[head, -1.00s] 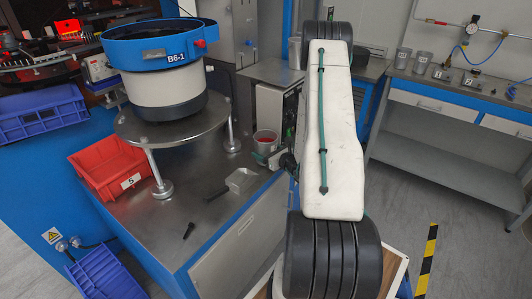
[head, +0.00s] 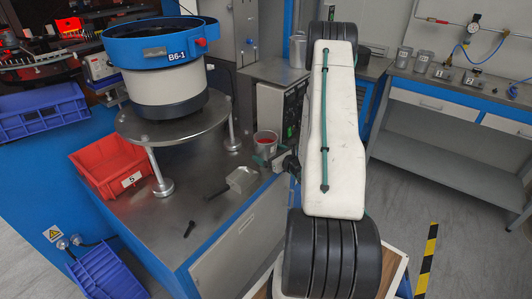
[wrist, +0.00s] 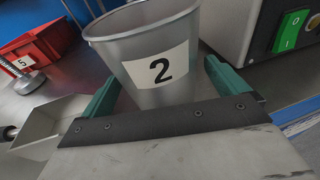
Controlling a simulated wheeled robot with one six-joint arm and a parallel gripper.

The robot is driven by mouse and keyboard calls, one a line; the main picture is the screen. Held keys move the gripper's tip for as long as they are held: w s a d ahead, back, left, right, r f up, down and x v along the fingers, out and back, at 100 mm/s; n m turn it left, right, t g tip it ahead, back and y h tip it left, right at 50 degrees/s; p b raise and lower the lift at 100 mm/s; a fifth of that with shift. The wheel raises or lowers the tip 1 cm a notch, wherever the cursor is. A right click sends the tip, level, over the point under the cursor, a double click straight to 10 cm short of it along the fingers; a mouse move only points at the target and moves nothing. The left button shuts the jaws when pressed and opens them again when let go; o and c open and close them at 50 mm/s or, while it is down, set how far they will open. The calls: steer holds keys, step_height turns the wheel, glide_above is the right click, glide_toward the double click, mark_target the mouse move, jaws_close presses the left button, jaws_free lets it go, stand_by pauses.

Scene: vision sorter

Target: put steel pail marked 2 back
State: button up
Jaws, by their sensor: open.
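The steel pail marked 2 (wrist: 150,50) stands upright on the steel worktop, its number label facing my wrist camera. In the head view the pail (head: 265,143) shows red contents, beside the grey control box. My gripper (wrist: 160,78) is open, with one green finger on each side of the pail. I cannot tell whether the fingers touch it. In the head view my gripper (head: 274,159) is low in front of the pail, partly hidden by my arm.
A metal scoop (head: 241,178) lies left of my gripper. A red bin marked 5 (head: 110,168) and the blue-rimmed feeder bowl (head: 160,75) stand further left. On the right bench are steel pails (head: 403,58) and small dark plates (head: 472,79) with unreadable marks.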

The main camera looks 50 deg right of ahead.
steer(key=v, duration=1)
